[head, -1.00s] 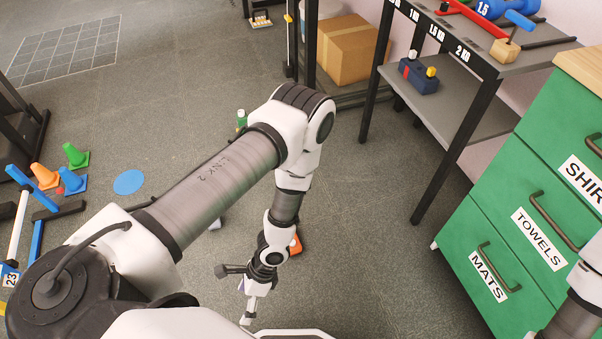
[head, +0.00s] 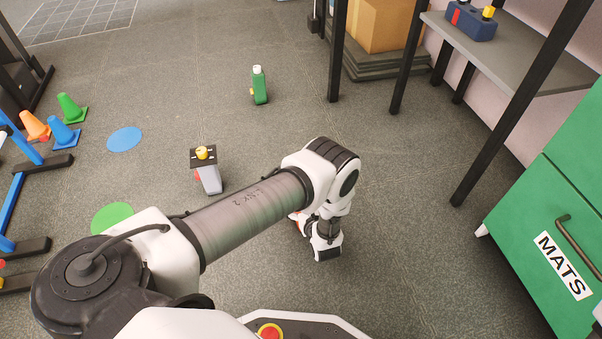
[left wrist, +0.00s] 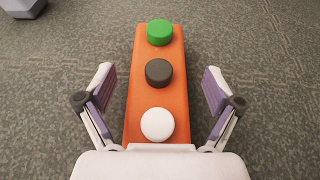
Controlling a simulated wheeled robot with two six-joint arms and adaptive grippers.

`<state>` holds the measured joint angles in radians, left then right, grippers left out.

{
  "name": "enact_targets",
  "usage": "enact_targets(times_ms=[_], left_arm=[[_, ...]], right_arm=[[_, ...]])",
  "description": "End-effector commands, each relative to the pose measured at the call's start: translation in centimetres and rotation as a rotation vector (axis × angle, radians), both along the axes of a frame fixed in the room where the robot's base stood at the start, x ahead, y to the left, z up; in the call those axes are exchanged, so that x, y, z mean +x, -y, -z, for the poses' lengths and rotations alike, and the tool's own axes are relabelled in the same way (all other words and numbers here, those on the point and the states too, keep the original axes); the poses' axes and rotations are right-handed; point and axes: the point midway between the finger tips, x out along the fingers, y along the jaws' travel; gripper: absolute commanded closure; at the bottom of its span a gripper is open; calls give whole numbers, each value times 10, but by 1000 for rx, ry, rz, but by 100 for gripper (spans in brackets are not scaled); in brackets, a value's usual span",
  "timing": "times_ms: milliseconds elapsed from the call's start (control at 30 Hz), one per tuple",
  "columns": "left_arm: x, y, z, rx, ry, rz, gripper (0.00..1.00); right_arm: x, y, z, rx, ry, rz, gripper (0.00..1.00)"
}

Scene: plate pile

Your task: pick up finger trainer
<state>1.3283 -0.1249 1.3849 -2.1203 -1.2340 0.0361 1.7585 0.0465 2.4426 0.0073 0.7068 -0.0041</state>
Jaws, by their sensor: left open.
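An orange block (left wrist: 160,85) with green, black and white round buttons, likely the finger trainer, lies on the floor in the left wrist view. My left gripper (left wrist: 158,76) is open, with one finger on each side of the block and a visible gap on both sides. In the head view only a small orange edge (head: 297,222) shows beside my left wrist. My left fingers are hidden there. My right gripper is not in view.
A grey device with a yellow knob (head: 203,153) and a green bottle (head: 260,86) stand on the floor. Cones (head: 63,134) and floor discs (head: 125,139) are at left. A green drawer cabinet (head: 530,240) and grey shelf (head: 520,62) are at right.

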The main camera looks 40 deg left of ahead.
Motion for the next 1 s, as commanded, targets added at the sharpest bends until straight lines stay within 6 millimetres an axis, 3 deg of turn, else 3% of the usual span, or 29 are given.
enact_targets(times_ms=[33,267,367,500,833,1000], left_arm=[[4,-7,9,1,0,-2,8],[7,-11,5,0,-3,0,8],[7,-11,5,0,-3,0,37],[7,-11,6,0,-3,-1,86],[7,-11,4,-1,-3,-1,86],[7,-11,-10,0,-2,-1,86]], right_arm=[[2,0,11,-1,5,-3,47],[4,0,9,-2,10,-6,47],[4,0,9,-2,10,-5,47],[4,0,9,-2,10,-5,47],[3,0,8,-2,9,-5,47],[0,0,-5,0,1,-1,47]])
